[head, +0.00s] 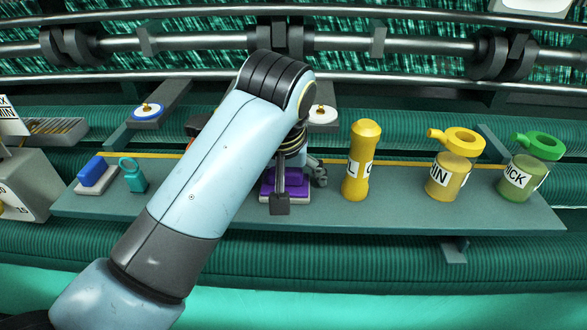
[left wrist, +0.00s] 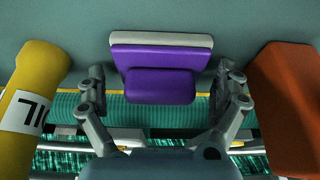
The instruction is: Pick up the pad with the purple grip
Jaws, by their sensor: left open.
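The pad with the purple grip (head: 287,188) sits on the grey shelf, partly hidden by my left arm in the head view. In the left wrist view the pad (left wrist: 161,59) has a pale base, a purple body and a raised purple grip. My left gripper (head: 303,172) is over the pad, mostly hidden by its own arm. In the left wrist view my left gripper (left wrist: 163,82) is open, with one finger on each side of the pad. Gaps show between both fingers and the grip. My right gripper is not in view.
On the grey shelf (head: 400,215), a yellow bottle (head: 362,165) stands right of the pad, then a yellow jar (head: 449,178) and a green jar (head: 516,180). A blue-grip pad (head: 93,174) and a teal object (head: 134,177) are at left. An orange object (left wrist: 288,110) is near one finger.

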